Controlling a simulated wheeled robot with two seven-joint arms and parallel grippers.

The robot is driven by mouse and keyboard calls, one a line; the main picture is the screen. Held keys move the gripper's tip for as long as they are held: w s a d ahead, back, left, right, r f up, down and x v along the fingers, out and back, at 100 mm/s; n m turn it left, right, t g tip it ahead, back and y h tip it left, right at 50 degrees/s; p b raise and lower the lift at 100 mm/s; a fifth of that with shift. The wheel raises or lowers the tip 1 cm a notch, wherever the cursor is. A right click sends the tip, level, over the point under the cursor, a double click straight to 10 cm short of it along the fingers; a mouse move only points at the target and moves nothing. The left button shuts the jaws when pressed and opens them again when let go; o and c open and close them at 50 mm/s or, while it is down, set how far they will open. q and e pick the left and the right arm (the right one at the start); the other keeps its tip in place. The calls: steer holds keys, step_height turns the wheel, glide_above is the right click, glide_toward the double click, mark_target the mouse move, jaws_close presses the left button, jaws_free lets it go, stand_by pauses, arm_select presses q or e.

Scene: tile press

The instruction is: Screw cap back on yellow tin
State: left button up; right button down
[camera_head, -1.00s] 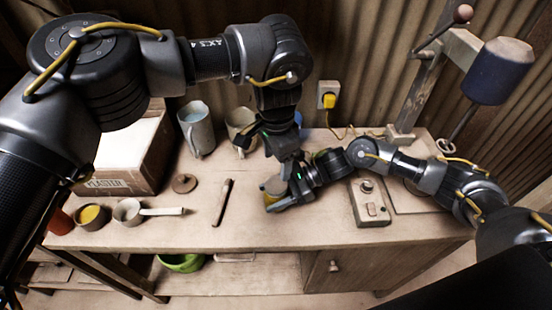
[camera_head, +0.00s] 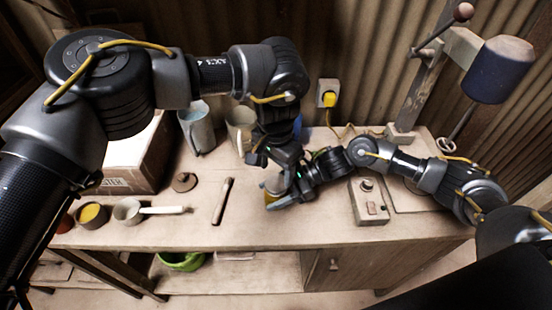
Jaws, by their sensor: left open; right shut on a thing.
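The yellow tin (camera_head: 271,197) is upright on the bench, near the front middle. My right gripper (camera_head: 279,203) reaches in from the right and is shut on it. My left gripper (camera_head: 274,170) is open just above the tin, its wrist pointing down. The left gripper and its wrist hide much of the tin's top, so I cannot tell whether a cap sits on it. A round brown disc with a small knob (camera_head: 184,182) lies flat on the bench to the left. I cannot tell whether it belongs to the tin.
A brush-like tool (camera_head: 223,201) lies left of the tin. Mugs (camera_head: 197,130) stand behind, and bowls and a long-handled pan (camera_head: 128,211) are at front left. A box (camera_head: 124,170) is at back left. A control box (camera_head: 367,204) and the press (camera_head: 430,82) are on the right.

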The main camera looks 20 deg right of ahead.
mark_target(276, 182)
arm_select(q)
steer(key=shift+f, duration=2.2)
steer(key=c, duration=0.8)
steer(key=m, duration=1.3)
steer(key=o, duration=1.1)
steer(key=shift+w, duration=0.1)
